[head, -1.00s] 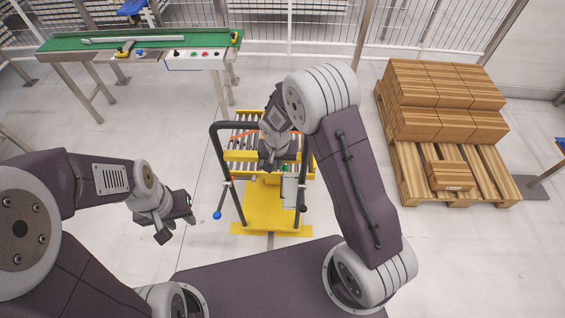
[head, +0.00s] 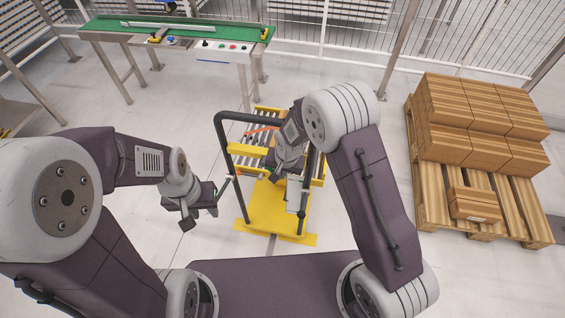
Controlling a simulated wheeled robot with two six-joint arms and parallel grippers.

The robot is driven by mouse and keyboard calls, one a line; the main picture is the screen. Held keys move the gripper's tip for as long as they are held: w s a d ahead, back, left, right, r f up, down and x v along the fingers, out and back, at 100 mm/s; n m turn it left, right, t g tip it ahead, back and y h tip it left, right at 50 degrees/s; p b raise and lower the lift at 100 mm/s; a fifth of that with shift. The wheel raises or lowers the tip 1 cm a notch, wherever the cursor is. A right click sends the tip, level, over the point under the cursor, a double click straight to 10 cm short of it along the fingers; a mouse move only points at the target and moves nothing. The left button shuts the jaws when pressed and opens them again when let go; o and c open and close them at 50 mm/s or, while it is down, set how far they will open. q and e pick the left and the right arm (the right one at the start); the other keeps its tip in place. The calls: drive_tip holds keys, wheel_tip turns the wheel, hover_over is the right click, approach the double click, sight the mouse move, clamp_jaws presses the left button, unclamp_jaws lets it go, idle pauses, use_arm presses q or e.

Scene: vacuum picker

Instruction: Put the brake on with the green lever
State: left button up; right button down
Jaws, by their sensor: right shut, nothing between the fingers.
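A yellow roller cart (head: 268,212) with a dark tubular handle (head: 222,150) stands on the floor in front of me. A pale grey box (head: 295,196) is fixed by its right handle post. I cannot clearly make out the green lever; my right gripper and arm cover much of that side. My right gripper (head: 281,172) is shut and empty, over the cart between the handle posts. Whether it touches anything there is hidden. My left gripper (head: 203,205) is open and empty, just left of the cart's left post.
A green-topped conveyor table (head: 185,32) with buttons on its front stands at the back left. A wooden pallet (head: 432,205) with stacked brown boxes (head: 480,120) is at the right. A mesh fence (head: 350,40) runs behind. Floor between cart and pallet is clear.

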drive_tip(key=f+b, duration=0.1)
drive_tip(key=b, duration=0.1)
drive_tip(key=a+f+b, duration=0.1)
drive_tip(key=b, duration=0.1)
drive_tip(key=shift+w+f, duration=0.15)
drive_tip(key=shift+f, duration=0.1)
drive_tip(key=y+b, duration=0.1)
drive_tip(key=b, duration=0.3)
drive_tip(key=a+f+t+y+b, duration=0.1)
drive_tip(key=y+b, duration=0.1)
drive_tip(key=b, duration=0.3)
drive_tip(key=shift+w+a, duration=0.15)
drive_tip(key=shift+w, duration=0.05)
drive_tip(key=shift+a+b, duration=0.25)
drive_tip(key=shift+b, duration=0.6)
drive_tip(key=shift+r, duration=0.1)
